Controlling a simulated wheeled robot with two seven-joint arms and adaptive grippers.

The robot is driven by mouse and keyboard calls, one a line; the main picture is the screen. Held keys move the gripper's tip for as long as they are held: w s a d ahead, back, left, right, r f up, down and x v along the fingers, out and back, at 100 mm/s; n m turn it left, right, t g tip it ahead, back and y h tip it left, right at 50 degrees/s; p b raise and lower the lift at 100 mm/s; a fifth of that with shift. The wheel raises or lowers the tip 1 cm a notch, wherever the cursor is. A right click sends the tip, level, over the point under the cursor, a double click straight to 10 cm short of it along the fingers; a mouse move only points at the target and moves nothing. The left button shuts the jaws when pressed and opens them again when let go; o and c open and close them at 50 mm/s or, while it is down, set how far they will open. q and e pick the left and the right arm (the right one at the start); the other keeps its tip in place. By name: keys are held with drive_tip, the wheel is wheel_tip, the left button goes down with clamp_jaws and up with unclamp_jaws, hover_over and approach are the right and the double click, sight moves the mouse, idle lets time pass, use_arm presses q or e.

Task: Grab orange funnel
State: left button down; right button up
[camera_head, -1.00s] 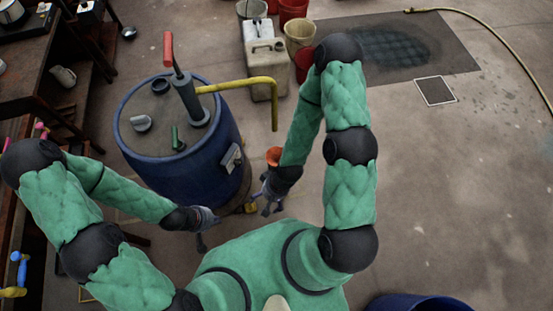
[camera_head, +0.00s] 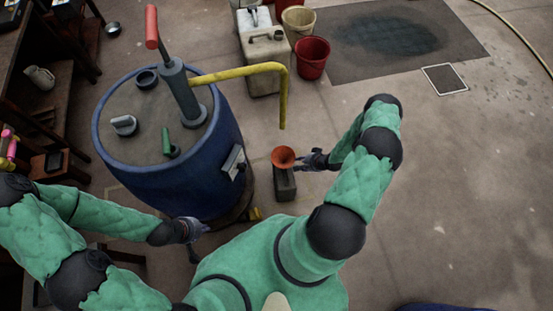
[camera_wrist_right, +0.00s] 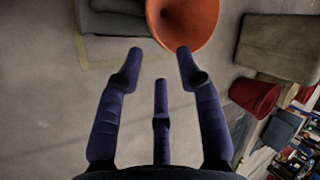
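The orange funnel (camera_head: 284,156) stands mouth-up on top of a dark grey box-like container (camera_head: 285,185), just right of the blue barrel. In the right wrist view the funnel (camera_wrist_right: 183,20) is at the top, just beyond the fingertips. My right gripper (camera_head: 303,161) is close to the right side of the funnel. In the right wrist view its fingers (camera_wrist_right: 158,62) are spread, with nothing between them. My left gripper (camera_head: 192,231) hangs near the lower front of the blue barrel; its fingers are too small to read.
The blue barrel (camera_head: 165,185) carries a pump with a yellow spout (camera_head: 240,71) that hangs above the funnel area. A red bucket (camera_head: 312,62), a cream bucket (camera_head: 299,20) and a beige canister (camera_head: 264,63) stand behind. The floor to the right is clear.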

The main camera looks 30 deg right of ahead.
sight(292, 162)
drive_tip(key=b+x, duration=0.1)
drive_tip(key=x, duration=0.2)
drive_tip(key=b+x, duration=0.2)
drive_tip(key=x, duration=0.2)
drive_tip(key=d+b+x, duration=0.1)
drive_tip(key=b+x, duration=0.1)
drive_tip(key=x, duration=0.2)
drive_tip(key=shift+f, duration=0.1)
clamp_jaws()
